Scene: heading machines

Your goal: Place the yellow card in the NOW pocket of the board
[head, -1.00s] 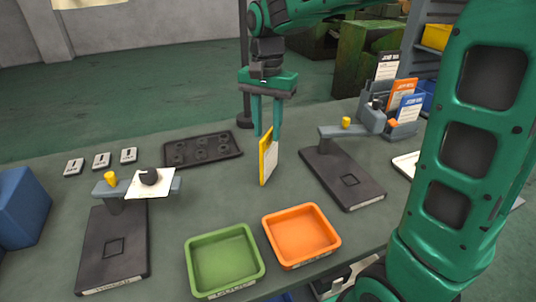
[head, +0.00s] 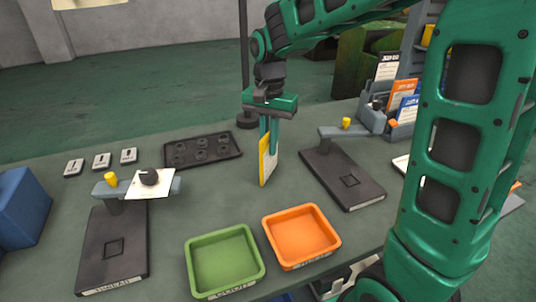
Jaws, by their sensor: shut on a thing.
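The yellow card (head: 267,164), with a white face, is upright on edge above the grey-green table in the middle of the head view. My gripper (head: 269,142) points down and is shut on the card's upper part. I cannot tell whether the card's lower edge touches the table. Cards in a grey rack at the right include a white one (head: 387,67), an orange one (head: 401,93) and a blue one (head: 407,108). No pocket marked NOW can be made out.
A green tray (head: 249,288) and an orange tray (head: 330,255) stand in front. Dark fixtures with raised arms stand left (head: 112,262) and right (head: 345,183). A black tray with round pieces (head: 232,151) lies behind, left of the card. A blue box (head: 22,208) is far left.

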